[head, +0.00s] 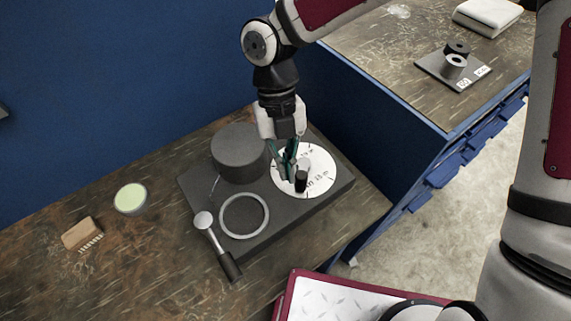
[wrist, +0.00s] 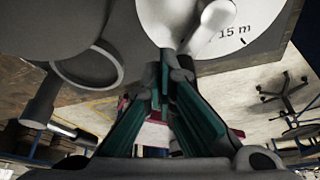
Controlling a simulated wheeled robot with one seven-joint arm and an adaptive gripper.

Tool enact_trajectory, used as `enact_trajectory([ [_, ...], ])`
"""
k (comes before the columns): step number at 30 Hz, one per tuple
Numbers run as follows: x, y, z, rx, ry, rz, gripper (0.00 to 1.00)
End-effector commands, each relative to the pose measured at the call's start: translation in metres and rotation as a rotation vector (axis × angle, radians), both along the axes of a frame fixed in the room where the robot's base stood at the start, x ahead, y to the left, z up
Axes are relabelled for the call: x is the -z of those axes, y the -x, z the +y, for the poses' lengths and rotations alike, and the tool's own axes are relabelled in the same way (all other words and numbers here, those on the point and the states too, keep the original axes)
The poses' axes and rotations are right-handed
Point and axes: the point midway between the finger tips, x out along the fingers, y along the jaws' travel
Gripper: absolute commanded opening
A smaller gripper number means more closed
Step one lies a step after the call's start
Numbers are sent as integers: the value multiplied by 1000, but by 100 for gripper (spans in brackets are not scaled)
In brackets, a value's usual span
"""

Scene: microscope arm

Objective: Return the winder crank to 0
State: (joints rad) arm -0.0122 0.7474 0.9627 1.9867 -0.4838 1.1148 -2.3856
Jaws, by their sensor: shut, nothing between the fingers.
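The winder is a dark grey base (head: 335,190) on the wooden bench. A white dial (head: 322,186) with printed marks lies on its right part; "15 m" is readable in the wrist view. The crank is a light grey arm on the dial, showing in the wrist view (wrist: 214,20), with a black knob (head: 301,182) standing upright. My gripper (head: 289,172) points down over the dial, just behind and left of the knob, its green fingers shut and empty. Whether a finger touches the crank cannot be told. The fingers hide part of the dial, and the 0 mark cannot be made out.
A tall grey drum (head: 238,153) stands left of the dial, close to my gripper. A grey ring (head: 244,216) and a lever with a dark handle (head: 229,265) are in front. A pale round dish (head: 130,198) and a brush (head: 82,234) lie farther left on open bench.

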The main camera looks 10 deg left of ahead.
Motion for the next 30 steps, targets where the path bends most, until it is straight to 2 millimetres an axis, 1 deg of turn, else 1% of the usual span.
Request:
enact_trajectory([
  [20, -1, -1, 0, 0, 0, -1, 0],
  [23, -7, -3, 2, 0, -1, -3, 0],
  [25, -16, -7, 3, 1, -2, -4, 0],
  [30, -47, -18, 9, 2, -3, -4, 0],
])
